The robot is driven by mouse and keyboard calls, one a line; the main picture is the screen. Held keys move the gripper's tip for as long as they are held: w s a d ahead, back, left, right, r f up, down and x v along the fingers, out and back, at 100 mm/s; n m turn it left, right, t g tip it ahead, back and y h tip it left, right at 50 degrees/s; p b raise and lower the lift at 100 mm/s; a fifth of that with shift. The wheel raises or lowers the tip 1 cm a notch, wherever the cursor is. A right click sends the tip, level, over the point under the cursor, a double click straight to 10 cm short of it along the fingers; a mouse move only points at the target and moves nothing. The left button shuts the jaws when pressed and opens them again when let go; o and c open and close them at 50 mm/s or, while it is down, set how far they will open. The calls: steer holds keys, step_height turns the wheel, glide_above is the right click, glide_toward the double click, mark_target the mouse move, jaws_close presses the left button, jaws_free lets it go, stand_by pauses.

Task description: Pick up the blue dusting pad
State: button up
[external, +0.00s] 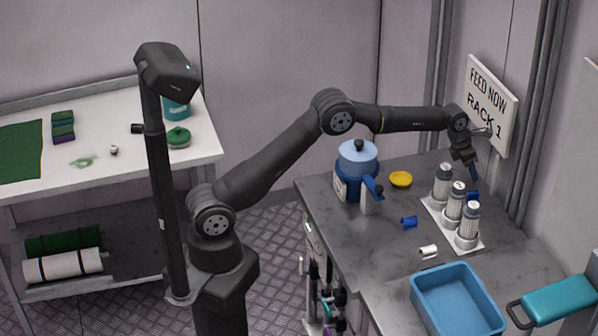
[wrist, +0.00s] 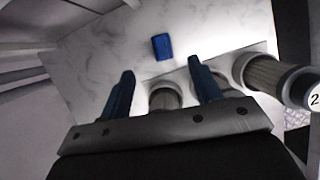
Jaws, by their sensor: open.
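A small blue rectangular pad (wrist: 162,46) lies on the grey worktop in the wrist view, just beyond my fingertips and between their lines. It appears to be the blue piece (external: 473,196) behind the canisters in the external view, partly hidden by them. My gripper (external: 474,174) points down above that spot, near the wall. In the wrist view my gripper (wrist: 161,70) is open, its two blue fingers apart with nothing held between them.
A white rack (external: 474,238) of grey canisters (external: 455,207) stands beside the pad, close to my fingers. A wall sign (external: 488,103) is close to my wrist.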

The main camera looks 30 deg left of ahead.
mark_target(475, 191)
steer(key=x, duration=0.7)
steer(key=shift+f, duration=0.2)
steer(key=shift+a+x, duration=0.1)
steer(key=shift+x, duration=1.2)
steer(key=shift+a+x, duration=0.15)
steer(key=shift+x, duration=1.2)
steer(key=shift+f, duration=0.1)
steer(key=c, duration=1.1)
